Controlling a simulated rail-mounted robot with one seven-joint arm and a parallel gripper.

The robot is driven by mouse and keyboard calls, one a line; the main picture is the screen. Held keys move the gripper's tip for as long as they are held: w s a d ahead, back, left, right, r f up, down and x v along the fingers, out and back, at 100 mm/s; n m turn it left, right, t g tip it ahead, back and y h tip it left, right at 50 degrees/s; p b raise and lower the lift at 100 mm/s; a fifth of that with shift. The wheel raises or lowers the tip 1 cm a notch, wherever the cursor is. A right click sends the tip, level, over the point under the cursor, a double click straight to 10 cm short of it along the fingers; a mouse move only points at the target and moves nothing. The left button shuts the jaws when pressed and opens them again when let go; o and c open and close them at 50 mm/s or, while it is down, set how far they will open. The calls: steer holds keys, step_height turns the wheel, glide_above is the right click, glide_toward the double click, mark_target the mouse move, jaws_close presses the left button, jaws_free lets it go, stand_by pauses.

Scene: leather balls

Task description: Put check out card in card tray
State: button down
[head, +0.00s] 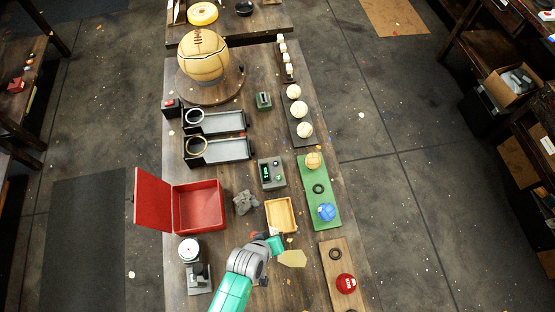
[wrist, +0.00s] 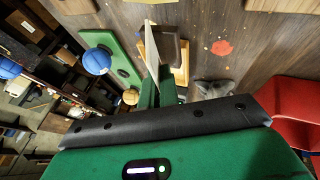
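The check out card is a flat cream piece (head: 291,258) at the tip of my gripper (head: 277,246) in the head view. In the wrist view the card (wrist: 151,48) shows nearly edge-on, rising from between the green fingers (wrist: 158,92). My gripper appears shut on it, though the contact is partly hidden. The card tray is a shallow yellow wooden tray (head: 269,216) just beyond my gripper on the table. The card is outside it, nearer the table's front. The tray's pale rim (wrist: 182,68) shows partly behind the fingers in the wrist view.
A grey lump (head: 246,202) and an open red box (head: 222,206) lie left of the tray. A green board (head: 331,213) with a blue ball (head: 327,212) is to the right. A brown board (head: 333,270) with a red ball (head: 346,284) stands nearer.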

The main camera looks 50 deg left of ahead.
steer(key=w+a, duration=0.4)
steer(key=w+a+f, duration=0.1)
steer(key=w+a, duration=0.1)
steer(key=a, duration=0.1)
steer(key=shift+w, duration=0.2)
steer(key=shift+w+a+f+b, duration=0.1)
steer(key=shift+f+b, duration=0.1)
steer(key=shift+f, duration=0.7)
steer(key=shift+w+a+f+b, duration=0.1)
steer(key=shift+f+b, duration=0.05)
steer(key=shift+f, duration=0.7)
steer(key=shift+f, duration=0.15)
steer(key=c, duration=1.6)
jaws_free()
steer(key=shift+c, duration=0.2)
steer(key=shift+s+d+r, duration=0.1)
steer(key=shift+r, duration=0.3)
steer(key=p+v, duration=0.2)
steer(key=v, duration=0.9)
steer(key=shift+s+r, duration=0.15)
steer(key=shift+s, duration=0.1)
